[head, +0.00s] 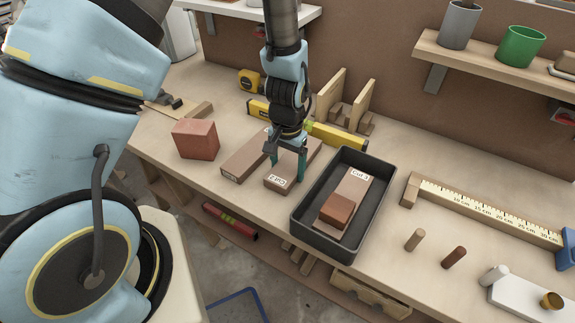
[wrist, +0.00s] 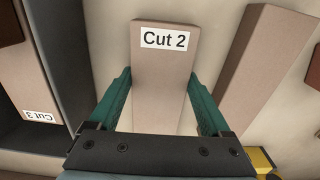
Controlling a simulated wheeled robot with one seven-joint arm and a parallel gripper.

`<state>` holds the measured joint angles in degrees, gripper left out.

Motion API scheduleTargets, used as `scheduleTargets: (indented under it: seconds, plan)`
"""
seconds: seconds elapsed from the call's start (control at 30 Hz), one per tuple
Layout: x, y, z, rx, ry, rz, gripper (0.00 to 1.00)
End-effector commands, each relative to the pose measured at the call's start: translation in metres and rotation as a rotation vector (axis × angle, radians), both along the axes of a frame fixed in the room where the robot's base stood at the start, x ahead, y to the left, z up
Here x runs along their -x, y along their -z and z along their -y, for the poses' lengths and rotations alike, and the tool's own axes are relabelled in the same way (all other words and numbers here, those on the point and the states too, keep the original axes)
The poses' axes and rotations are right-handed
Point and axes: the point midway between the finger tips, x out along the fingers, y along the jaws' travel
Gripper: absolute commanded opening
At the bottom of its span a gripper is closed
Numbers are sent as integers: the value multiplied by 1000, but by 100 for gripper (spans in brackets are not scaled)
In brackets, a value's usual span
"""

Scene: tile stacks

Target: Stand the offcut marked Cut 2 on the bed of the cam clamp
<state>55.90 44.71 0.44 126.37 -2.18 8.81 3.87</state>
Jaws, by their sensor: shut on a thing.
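The offcut marked Cut 2 (head: 270,185) is a flat light-brown block with a white label. In the wrist view the Cut 2 offcut (wrist: 162,80) lies lengthwise between my teal fingers. My gripper (head: 288,163) is shut on its sides; it also shows in the wrist view (wrist: 160,98). The offcut lies flat, at or close to the bench top; I cannot tell if it touches. I cannot identify the cam clamp for certain. A wooden base with a dark metal part (head: 180,108) is at the far left, and a white base with pegs (head: 525,298) at the lower right.
A dark grey tray (head: 300,222) right of my gripper holds the Cut 3 offcut (head: 356,186) with a reddish block (head: 337,210) on it. Another offcut (head: 243,160) lies close on the left. A yellow level (head: 340,137) lies behind. A scaled bar (head: 485,207) and pegs are right.

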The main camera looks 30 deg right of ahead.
Motion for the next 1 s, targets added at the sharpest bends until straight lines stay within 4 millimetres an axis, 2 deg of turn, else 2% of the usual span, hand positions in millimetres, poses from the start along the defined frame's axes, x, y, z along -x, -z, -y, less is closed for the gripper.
scheduleTargets:
  seconds: [0.07,0.1,0.23,0.27,0.47,0.67,0.77,1.0]
  plan:
    - [0,3,0,0,0,0,0]
    - [0,4,0,0,0,0,83]
    - [0,3,0,0,0,0,98]
    - [0,3,0,-1,0,-1,100]
    - [0,2,0,-1,0,-1,100]
    - [0,-7,1,2,0,1,100]
    - [0,-18,1,3,0,2,100]
    - [-1,-60,1,5,0,3,100]
